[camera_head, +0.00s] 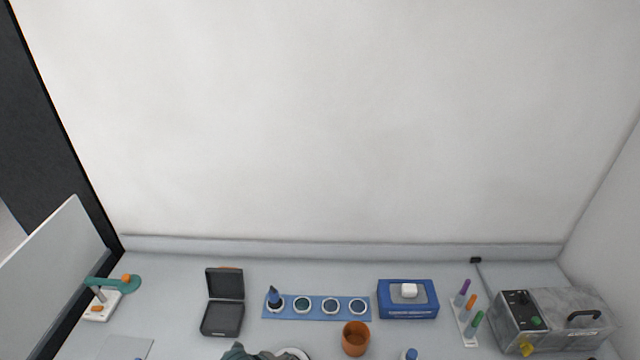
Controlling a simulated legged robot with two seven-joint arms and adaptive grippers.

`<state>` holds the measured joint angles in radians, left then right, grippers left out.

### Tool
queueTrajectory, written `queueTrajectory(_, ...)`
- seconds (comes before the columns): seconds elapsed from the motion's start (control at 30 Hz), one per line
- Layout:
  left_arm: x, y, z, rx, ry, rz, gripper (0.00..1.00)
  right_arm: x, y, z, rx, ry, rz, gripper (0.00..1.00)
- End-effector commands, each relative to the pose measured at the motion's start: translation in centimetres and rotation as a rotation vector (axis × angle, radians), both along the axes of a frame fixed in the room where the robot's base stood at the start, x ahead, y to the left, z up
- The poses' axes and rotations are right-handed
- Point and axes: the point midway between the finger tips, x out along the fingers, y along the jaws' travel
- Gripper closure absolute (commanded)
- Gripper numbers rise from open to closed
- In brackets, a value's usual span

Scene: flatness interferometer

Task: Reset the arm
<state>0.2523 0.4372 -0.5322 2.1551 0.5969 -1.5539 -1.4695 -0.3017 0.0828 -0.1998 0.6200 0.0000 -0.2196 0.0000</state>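A small device with a teal swing arm (115,283) stands at the left of the bench. The arm lies roughly level and ends in an orange knob (127,279) at its right end. It sits on a short grey post above a white base (100,307) with an orange button or mark on it. Neither of my grippers is in view.
An open dark case (222,318), a blue strip with several round wells (317,307), an orange cup (355,338), a blue box (407,299), coloured pens in a rack and a grey machine (552,320) stand rightward. A crumpled grey-green cloth (250,352) lies at the front edge.

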Motion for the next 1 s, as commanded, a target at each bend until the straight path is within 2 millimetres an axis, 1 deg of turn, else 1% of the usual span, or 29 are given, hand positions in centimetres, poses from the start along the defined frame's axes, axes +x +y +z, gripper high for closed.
queueTrajectory(0.03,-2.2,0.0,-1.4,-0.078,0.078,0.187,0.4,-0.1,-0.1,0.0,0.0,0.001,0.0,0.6)
queueTrajectory(0.07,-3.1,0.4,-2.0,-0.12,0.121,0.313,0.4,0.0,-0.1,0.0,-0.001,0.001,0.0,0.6)
queueTrajectory(0.1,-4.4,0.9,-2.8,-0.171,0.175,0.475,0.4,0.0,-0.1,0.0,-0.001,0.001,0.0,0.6)
queueTrajectory(0.2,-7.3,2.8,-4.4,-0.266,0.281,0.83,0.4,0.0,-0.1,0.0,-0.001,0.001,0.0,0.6)
queueTrajectory(0.3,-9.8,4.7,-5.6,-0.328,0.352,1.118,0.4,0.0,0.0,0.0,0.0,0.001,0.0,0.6)
queueTrajectory(0.4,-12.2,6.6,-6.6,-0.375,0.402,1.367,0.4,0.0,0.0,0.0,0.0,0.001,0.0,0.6)
queueTrajectory(0.6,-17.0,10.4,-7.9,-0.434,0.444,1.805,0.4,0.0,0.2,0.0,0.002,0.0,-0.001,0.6)
queueTrajectory(0.67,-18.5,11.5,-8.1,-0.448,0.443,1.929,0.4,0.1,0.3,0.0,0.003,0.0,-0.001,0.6)
queueTrajectory(0.7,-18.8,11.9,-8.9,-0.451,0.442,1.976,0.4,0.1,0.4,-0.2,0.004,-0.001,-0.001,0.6)
queueTrajectory(0.8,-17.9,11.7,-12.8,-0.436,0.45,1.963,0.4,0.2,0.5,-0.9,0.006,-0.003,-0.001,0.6)
queueTrajectory(0.87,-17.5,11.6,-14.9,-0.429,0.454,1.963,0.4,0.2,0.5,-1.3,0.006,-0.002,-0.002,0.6)
queueTrajectory(0.9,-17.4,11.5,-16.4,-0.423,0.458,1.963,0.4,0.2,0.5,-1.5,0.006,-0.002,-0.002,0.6)
queueTrajectory(0.97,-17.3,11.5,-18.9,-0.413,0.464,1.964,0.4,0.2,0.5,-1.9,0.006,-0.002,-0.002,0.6)
queueTrajectory(1.0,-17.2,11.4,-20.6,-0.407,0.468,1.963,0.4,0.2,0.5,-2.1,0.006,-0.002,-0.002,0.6)
